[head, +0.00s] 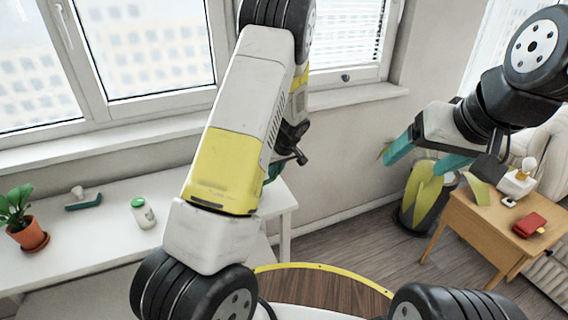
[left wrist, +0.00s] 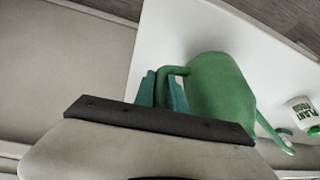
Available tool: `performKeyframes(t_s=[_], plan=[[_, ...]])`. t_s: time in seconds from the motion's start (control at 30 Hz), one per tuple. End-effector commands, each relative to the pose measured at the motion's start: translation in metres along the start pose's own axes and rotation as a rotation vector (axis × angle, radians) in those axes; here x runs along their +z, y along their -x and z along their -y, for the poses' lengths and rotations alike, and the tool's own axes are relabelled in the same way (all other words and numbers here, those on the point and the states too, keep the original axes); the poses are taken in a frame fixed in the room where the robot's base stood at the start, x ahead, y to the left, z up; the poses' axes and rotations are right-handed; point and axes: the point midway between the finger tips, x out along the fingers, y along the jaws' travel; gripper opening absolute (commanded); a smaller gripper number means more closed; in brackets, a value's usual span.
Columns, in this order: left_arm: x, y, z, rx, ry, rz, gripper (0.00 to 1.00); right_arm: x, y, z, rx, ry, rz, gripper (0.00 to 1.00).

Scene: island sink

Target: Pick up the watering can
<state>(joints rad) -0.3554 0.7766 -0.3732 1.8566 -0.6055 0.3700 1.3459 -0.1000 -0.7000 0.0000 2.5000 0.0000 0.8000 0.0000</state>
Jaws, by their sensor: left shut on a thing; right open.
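The green watering can (left wrist: 222,88) shows in the left wrist view over the white tabletop, its spout towards the lower right. My left gripper (left wrist: 163,90) is shut on the can's handle, with teal fingers on both sides of it. I cannot tell whether the can touches the tabletop. In the head view my left arm hides most of the can and gripper; only a small teal-green bit shows beside the arm. My right gripper (head: 427,157) is open and empty, at the right of the head view, in front of a potted plant.
The white table (head: 95,245) under the window holds a potted plant (head: 28,232), a small teal-and-white tool (head: 83,201) and a plant food jar (head: 143,214), also in the left wrist view (left wrist: 304,109). A wooden side table (head: 490,225) with a red object (head: 529,224) stands right.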

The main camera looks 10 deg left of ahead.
Motion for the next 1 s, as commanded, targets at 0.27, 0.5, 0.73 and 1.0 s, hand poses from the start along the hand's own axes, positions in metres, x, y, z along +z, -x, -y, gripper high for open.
performKeyframes(t_s=[0.27, 0.5, 0.73, 1.0], plan=[[0.021, 0.018, 0.006, 0.002, -0.004, -0.002, 0.0, 0.0, 0.0, 0.0, 0.0, 0.0, 0.0, 0.77], [0.05, 0.033, 0.014, 0.001, -0.004, -0.001, 0.0, 0.0, 0.0, 0.0, 0.0, 0.0, 0.0, 0.77], [0.077, 0.047, 0.022, 0.002, -0.006, -0.002, 0.0, 0.0, 0.0, 0.0, 0.0, 0.0, 0.0, 0.77], [0.103, 0.06, 0.03, 0.001, -0.004, -0.001, 0.0, 0.0, 0.0, 0.0, 0.0, 0.0, 0.0, 0.77]])
